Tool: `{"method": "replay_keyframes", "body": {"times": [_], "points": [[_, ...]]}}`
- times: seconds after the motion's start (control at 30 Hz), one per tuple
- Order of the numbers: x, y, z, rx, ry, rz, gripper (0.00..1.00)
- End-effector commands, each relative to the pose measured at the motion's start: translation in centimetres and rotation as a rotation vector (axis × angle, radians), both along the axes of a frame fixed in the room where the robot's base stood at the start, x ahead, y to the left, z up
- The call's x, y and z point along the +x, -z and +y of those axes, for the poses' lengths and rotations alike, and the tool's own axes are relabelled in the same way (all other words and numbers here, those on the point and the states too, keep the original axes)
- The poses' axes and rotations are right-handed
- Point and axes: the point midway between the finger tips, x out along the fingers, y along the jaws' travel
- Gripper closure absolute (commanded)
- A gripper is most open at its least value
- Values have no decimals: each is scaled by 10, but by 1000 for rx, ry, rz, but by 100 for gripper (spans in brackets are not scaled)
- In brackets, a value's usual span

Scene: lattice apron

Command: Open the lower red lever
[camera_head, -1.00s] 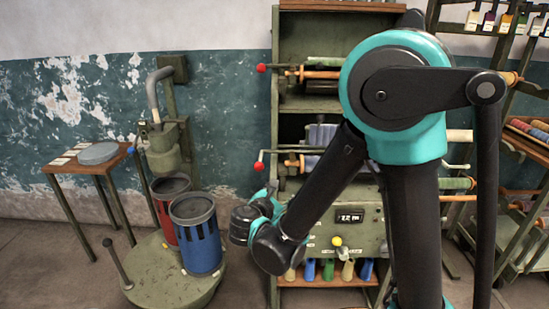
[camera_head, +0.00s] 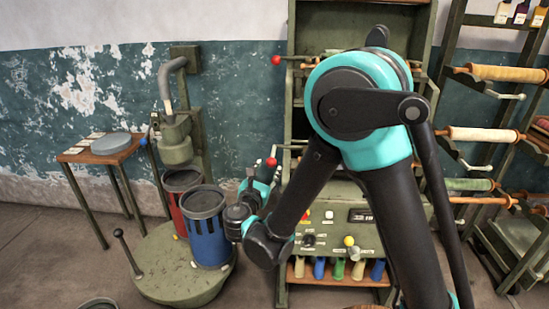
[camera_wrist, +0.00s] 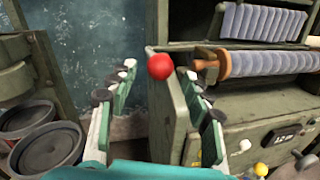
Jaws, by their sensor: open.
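The lower red lever has a round red knob (camera_head: 271,162) on the left side of the green machine cabinet. In the wrist view the red knob (camera_wrist: 160,66) appears between and just beyond my open fingertips, with its short rod running toward the cabinet. My gripper (camera_wrist: 157,80) is open, one finger on each side of the knob in the picture. I cannot tell whether either finger touches it. In the head view my gripper (camera_head: 262,178) is directly below the knob and partly hidden by my arm. An upper red lever knob (camera_head: 277,60) sits higher on the cabinet.
A green drum stand (camera_head: 180,287) with a red bucket (camera_head: 182,181) and a blue bucket (camera_head: 207,232) stands left of my gripper. A small table (camera_head: 105,152) is farther left. A rack of spools (camera_head: 490,135) is at the right. The cabinet (camera_wrist: 176,130) is close beside the right finger.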

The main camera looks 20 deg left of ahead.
Motion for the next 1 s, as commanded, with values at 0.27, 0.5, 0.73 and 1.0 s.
{"method": "replay_keyframes", "body": {"times": [0.27, 0.5, 0.73, 1.0], "points": [[55, 0, 1, 1, 3, 1, 50], [82, 0, 3, 1, 2, 0, 50], [89, 0, 3, 1, 1, 1, 50], [89, 0, 3, 1, 0, 1, 63]]}}
